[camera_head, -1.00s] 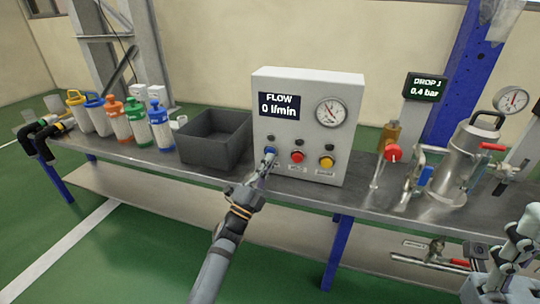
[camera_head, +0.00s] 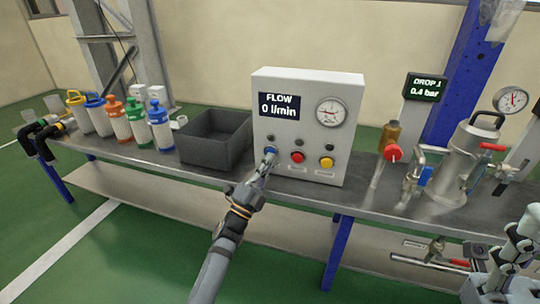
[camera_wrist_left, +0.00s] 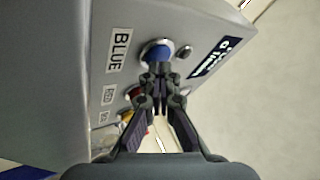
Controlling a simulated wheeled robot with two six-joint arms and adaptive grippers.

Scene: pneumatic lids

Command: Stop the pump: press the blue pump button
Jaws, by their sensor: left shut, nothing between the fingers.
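The blue pump button (camera_head: 271,151) is the leftmost of three buttons on the front of a white control box (camera_head: 310,120). The box's display (camera_head: 281,106) reads FLOW 0 l/min. My left gripper (camera_head: 265,164) is shut and empty, its fingertips at or just in front of the blue button. In the left wrist view the fingertips (camera_wrist_left: 158,72) overlap the lower edge of the blue button (camera_wrist_left: 157,54), beside a BLUE label (camera_wrist_left: 118,50). I cannot tell whether they touch it. My right gripper is not clearly in view; part of my right arm shows at the lower right.
A red button (camera_head: 297,157) and a yellow button (camera_head: 327,163) sit right of the blue one. A dark grey bin (camera_head: 214,155) stands left of the box, with several coloured bottles beyond. A metal vessel (camera_head: 468,160) and a red-knobbed valve (camera_head: 393,153) stand to the right.

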